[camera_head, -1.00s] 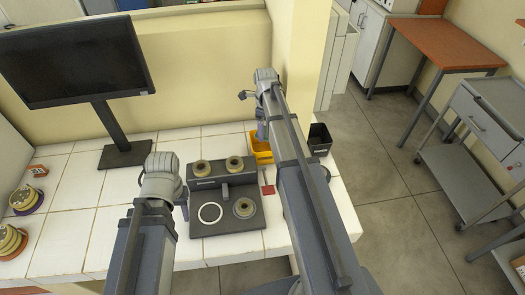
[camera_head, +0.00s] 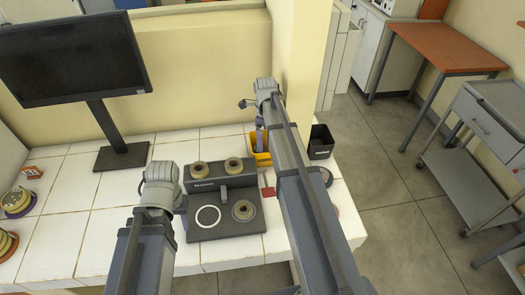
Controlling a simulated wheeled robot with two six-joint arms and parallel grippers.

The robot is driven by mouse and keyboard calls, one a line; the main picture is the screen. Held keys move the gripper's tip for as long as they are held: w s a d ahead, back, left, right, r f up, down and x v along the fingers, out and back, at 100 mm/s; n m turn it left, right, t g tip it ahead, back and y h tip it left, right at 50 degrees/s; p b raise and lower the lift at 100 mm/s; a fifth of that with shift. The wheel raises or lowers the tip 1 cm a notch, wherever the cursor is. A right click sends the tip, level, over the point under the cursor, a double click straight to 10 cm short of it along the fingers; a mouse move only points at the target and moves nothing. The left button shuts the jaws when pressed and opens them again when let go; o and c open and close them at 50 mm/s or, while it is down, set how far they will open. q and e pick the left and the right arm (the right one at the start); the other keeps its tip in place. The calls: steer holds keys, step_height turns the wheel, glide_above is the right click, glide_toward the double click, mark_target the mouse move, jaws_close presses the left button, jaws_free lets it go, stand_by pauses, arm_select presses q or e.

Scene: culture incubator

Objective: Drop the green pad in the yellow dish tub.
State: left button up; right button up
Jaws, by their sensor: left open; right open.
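The yellow dish tub (camera_head: 262,157) stands on the white tiled table, partly hidden behind my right arm. I cannot make out the green pad; it may be hidden by my arms or the equipment. My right gripper (camera_head: 244,103) is open, raised above and behind the tub, pointing left in the picture. My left gripper (camera_head: 183,208) is open, low in front of the dark device and at its left edge. I see nothing held in either gripper, though their fingers are small and partly hidden.
A dark device (camera_head: 225,222) with tan rings stands mid-table. A black bin (camera_head: 321,142) is right of the tub. A small red square (camera_head: 268,193) lies near the device. A monitor (camera_head: 75,60) stands at the back left.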

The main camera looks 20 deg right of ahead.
steer(key=shift+r, duration=0.1)
step_height(320, 180, up, 8)
steer(key=p, duration=0.8)
steer(key=shift+f, duration=0.2)
